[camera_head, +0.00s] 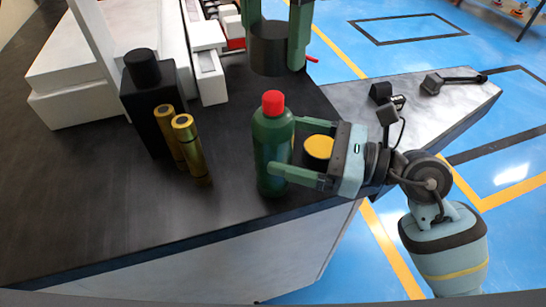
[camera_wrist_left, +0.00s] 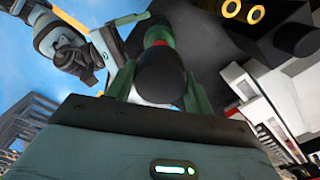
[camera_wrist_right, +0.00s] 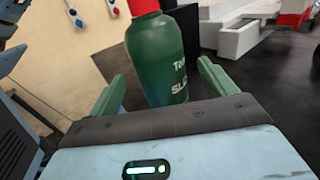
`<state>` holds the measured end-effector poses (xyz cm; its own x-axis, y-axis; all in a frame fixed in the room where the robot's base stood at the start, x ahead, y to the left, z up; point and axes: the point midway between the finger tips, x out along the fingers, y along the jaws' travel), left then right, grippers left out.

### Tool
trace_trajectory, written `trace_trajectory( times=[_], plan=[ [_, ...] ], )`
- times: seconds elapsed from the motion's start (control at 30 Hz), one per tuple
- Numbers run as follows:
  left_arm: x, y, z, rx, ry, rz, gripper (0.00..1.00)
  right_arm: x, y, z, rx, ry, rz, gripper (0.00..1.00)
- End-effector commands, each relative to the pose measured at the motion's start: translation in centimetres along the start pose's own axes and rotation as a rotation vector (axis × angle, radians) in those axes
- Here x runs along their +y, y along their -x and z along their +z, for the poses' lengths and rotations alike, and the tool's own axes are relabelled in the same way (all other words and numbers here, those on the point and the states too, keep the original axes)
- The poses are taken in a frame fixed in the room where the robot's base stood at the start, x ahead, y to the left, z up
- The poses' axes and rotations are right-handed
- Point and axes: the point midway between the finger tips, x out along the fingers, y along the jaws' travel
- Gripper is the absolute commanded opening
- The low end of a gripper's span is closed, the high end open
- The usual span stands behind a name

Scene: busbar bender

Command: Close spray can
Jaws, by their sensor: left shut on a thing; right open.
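The green spray can (camera_head: 272,150) with a red top (camera_head: 272,103) stands upright on the dark worktop near its front edge. The can also shows in the right wrist view (camera_wrist_right: 157,57), with lettering on its side. My right gripper (camera_head: 278,146) is open, with its fingers on either side of the can. My left gripper (camera_head: 276,52) is shut on a black cap (camera_head: 270,48), a dark cylinder held above and behind the can, apart from it. In the left wrist view the cap (camera_wrist_left: 160,75) hides part of the can.
A yellow-topped round object (camera_head: 318,147) sits between my right gripper's fingers, beside the can. Two brass cylinders (camera_head: 188,140) and a black bottle-shaped block (camera_head: 150,100) stand to the left. White machine parts (camera_head: 75,80) lie behind. The worktop's front left is clear.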

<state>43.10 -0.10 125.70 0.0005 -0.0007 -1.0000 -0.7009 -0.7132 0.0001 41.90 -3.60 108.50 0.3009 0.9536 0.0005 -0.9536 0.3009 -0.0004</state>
Motion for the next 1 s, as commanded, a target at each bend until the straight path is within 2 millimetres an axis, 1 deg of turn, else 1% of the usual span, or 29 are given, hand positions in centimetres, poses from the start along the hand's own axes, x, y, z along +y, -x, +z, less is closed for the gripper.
trace_trajectory(
  times=[0.03,0.1,0.3,0.5,0.77,0.8,0.83,1.0],
  plan=[
    [0.0,0.0,0.0,0.0,0.0,0.0,0.31,0.0,-0.9,0.1,-0.003,-0.002,0.002,0.84],
    [0.0,0.0,0.0,0.0,0.0,0.0,0.31,0.0,-2.0,0.1,-0.003,-0.001,0.002,0.84],
    [0.0,0.0,0.0,0.0,0.0,0.0,0.31,0.0,-4.3,0.0,-0.001,-0.002,0.001,0.84],
    [0.0,0.0,0.0,0.0,0.0,0.0,0.31,0.0,-5.3,0.0,0.001,-0.002,0.0,0.84],
    [0.0,0.0,0.0,0.0,0.0,0.0,0.31,0.0,-5.3,0.0,0.001,-0.001,0.0,0.84],
    [0.0,0.0,0.0,0.0,0.0,0.0,0.31,0.0,-5.3,0.0,0.001,-0.001,0.0,0.82],
    [0.0,0.0,0.0,0.0,0.0,0.0,0.31,0.0,-5.3,0.0,0.001,-0.001,0.0,0.79],
    [0.0,0.0,0.0,0.0,0.0,0.0,0.31,0.0,-5.3,0.0,0.001,-0.001,0.0,0.56]
  ],
)
